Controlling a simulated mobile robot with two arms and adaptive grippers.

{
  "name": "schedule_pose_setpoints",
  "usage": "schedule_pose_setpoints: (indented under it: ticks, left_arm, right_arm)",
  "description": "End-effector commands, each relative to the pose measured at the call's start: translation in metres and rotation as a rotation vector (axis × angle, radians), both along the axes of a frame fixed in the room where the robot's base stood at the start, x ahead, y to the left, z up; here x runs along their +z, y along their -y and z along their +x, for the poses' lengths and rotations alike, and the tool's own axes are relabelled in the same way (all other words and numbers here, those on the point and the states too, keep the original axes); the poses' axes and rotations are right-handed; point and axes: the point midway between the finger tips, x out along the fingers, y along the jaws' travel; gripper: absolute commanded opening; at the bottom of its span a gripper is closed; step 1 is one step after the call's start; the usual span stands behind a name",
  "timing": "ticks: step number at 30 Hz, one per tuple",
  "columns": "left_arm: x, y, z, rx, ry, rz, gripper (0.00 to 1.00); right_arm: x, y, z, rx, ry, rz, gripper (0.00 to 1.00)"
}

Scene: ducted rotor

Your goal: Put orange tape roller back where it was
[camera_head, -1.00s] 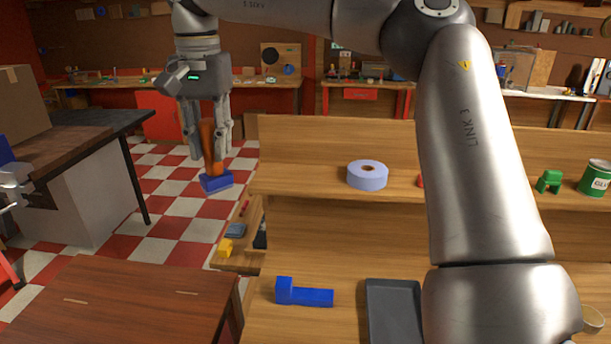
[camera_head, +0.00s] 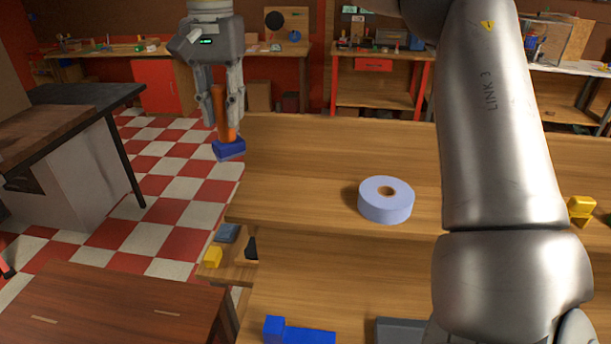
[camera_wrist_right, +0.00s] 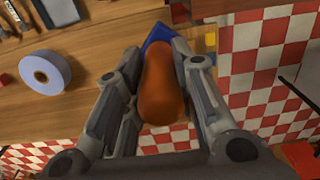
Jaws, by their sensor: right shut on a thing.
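The tape roller has an orange handle (camera_head: 222,112) and a blue block-like lower end (camera_head: 229,149). My right gripper (camera_head: 222,108) is shut on the orange handle and holds the roller roughly upright, blue end down. In the head view the roller hangs by the left end of the wooden shelf. In the right wrist view the orange handle (camera_wrist_right: 161,85) sits between the fingers, with a bit of blue beyond it. My left gripper is not in view.
A lilac tape roll (camera_head: 386,200) lies on the wooden shelf (camera_head: 310,165). A blue bolt-like part (camera_head: 300,332) and a dark tray (camera_head: 402,330) are on the lower level. A yellow piece (camera_head: 582,208) stands at the right. The shelf between roller and roll is clear.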

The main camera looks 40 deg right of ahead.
Motion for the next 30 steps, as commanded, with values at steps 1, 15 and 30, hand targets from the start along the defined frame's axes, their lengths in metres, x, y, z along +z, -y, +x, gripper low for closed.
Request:
schedule_pose_setpoints:
  ticks: [1,15,30]
  left_arm:
    - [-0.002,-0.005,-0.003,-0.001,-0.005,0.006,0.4]
    - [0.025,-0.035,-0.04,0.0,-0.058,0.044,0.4]
    - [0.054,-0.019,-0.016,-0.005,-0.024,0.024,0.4]
  right_arm:
    - [-0.001,0.002,-0.002,0.001,0.003,-0.002,0.0]
    - [-0.045,0.086,-0.045,-0.002,-0.004,0.006,0.0]
    - [-0.105,0.121,-0.063,0.001,-0.003,0.002,0.0]
